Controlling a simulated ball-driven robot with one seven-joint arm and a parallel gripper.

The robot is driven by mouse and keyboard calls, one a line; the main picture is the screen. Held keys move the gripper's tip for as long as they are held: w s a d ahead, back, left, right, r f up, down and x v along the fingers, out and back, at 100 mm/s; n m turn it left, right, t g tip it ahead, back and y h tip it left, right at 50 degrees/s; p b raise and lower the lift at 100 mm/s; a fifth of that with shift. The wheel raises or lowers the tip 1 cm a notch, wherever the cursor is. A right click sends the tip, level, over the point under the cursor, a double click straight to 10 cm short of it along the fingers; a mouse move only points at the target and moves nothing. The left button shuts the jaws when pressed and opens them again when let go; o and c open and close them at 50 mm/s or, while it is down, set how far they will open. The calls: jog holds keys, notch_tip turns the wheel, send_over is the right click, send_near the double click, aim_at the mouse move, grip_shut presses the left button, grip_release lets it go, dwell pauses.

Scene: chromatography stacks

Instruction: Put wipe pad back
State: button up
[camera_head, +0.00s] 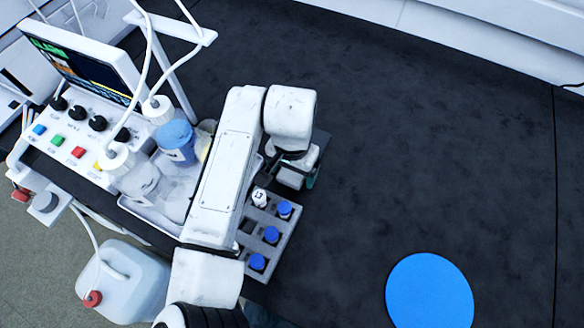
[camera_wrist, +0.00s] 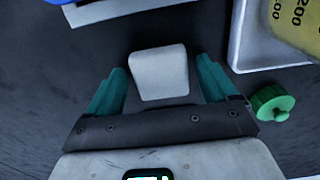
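The wipe pad, a small white block with rounded corners, shows in the wrist view (camera_wrist: 161,78). It lies on the dark surface between the two teal fingers of my gripper (camera_wrist: 160,70). A dark gap shows on both sides of the pad, so the fingers are apart from it and the gripper is open. Whether the fingertips are down at the pad's height I cannot tell. In the head view my gripper (camera_head: 300,175) is mostly hidden under my arm, over the bench beside the bottle tray, and the pad is hidden there.
A vial rack (camera_head: 270,235) with several blue caps stands close to my gripper. A green cap (camera_wrist: 271,102) is near the right finger. A blue disc (camera_head: 430,290) lies right; the bench (camera_head: 420,150) is clear.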

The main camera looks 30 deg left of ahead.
aim_at(292, 174)
notch_tip(292, 174, up, 12)
dwell(0.7)
jog(key=shift+r, duration=0.2)
